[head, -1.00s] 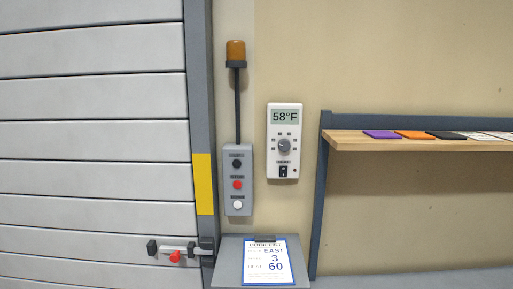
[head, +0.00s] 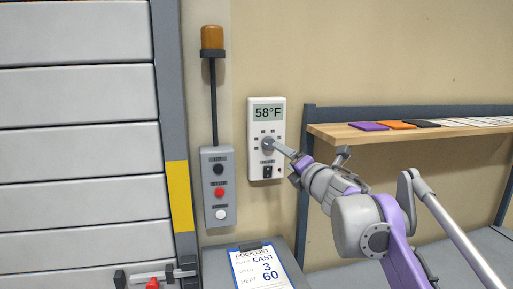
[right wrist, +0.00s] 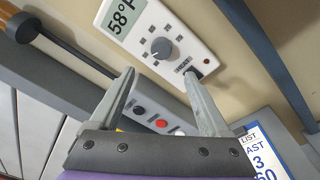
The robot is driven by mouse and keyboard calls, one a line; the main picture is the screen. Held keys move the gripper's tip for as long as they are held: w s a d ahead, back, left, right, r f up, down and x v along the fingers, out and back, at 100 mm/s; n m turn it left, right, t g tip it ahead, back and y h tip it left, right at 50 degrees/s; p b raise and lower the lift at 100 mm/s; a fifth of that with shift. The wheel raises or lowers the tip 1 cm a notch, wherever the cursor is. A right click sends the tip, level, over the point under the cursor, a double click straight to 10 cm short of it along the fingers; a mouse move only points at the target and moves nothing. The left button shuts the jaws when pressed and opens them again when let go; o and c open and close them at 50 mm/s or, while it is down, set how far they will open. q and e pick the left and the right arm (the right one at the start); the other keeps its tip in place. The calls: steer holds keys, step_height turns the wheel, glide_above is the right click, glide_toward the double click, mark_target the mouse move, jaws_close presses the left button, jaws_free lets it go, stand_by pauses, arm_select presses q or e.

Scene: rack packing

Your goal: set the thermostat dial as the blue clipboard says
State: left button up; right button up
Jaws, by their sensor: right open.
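The white thermostat (head: 265,103) hangs on the wall, its screen reading 58°F. Its round grey dial (head: 267,144) sits below the screen with small marks around it; the dial also shows in the right wrist view (right wrist: 161,47). The blue clipboard (head: 261,270) lies on a grey ledge and reads DOCK LIST, EAST, 3, and HEAT 60. My right gripper (head: 283,152) is just right of the dial in the head view. In the right wrist view its fingers (right wrist: 160,95) are apart, with nothing between them, and the dial lies beyond them. My left gripper is not seen.
A grey button box (head: 230,190) with black, red and white buttons stands left of the thermostat under an amber lamp (head: 212,37). A wooden shelf (head: 330,132) with coloured flat pieces is at right. A shutter door (head: 75,110) with a red-knobbed latch fills the left.

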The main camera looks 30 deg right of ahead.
mark_target(269, 145)
steer(key=w, duration=0.3)
steer(key=w+d+p, duration=0.1)
steer(key=w, duration=0.6)
steer(key=shift+w+d, duration=0.1)
steer(key=shift+d, duration=0.15)
jaws_close()
